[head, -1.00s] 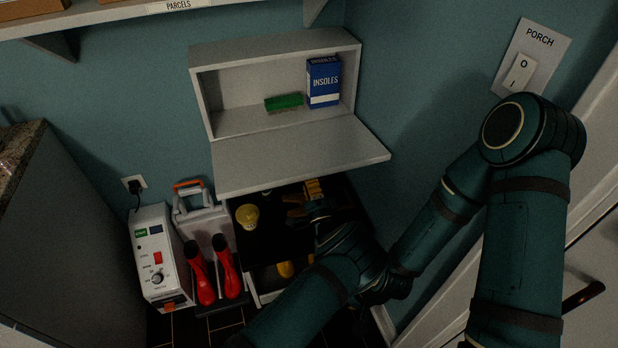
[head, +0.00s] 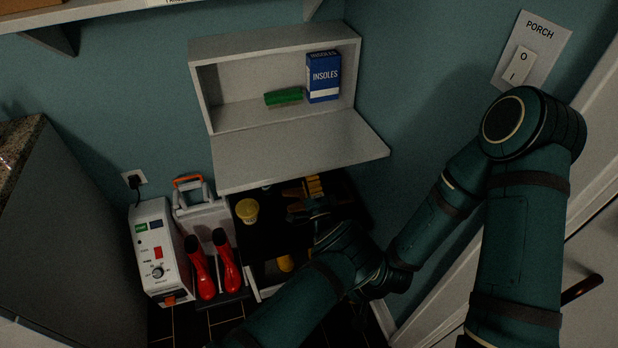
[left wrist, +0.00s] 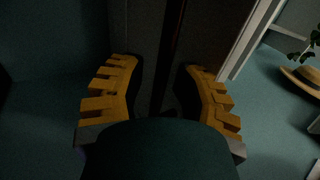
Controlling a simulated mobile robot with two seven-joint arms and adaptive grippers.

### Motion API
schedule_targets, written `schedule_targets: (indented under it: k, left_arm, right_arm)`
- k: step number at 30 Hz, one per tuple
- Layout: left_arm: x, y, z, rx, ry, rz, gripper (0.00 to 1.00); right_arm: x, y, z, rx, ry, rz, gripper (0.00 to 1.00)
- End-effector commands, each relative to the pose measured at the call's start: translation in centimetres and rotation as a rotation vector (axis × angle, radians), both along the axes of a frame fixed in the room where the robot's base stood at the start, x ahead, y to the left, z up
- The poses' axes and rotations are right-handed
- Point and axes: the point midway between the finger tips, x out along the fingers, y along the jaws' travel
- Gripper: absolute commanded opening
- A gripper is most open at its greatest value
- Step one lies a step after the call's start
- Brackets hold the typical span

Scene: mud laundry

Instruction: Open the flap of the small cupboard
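The small cupboard (head: 203,98) is a pale grey wall box, open at the front. Its flap (head: 300,160) is folded down and juts out below the opening, roughly level. My right gripper cannot be made out; only arm links show on the right.
Below the flap is a dark shelf space with a yellow cup (head: 247,210). Red boots (head: 215,268), a white control box (head: 158,250) and a grey case (head: 203,217) stand to the left. A porch switch (head: 519,66) is on the right wall.

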Motion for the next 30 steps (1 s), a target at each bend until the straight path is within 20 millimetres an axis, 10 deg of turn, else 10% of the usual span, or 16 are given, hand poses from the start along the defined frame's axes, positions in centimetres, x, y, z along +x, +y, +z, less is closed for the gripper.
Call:
schedule_targets:
  k: [18,30]
  left_arm:
    - [0.0,-0.2,8.9,-0.001,-0.007,-0.001,0.41]
    - [0.0,-0.1,10.2,0.000,-0.004,0.000,0.41]
  right_arm:
    - [0.0,0.0,0.0,0.000,0.000,0.000,0.00]
    - [0.0,0.0,0.0,0.000,0.000,0.000,0.00]
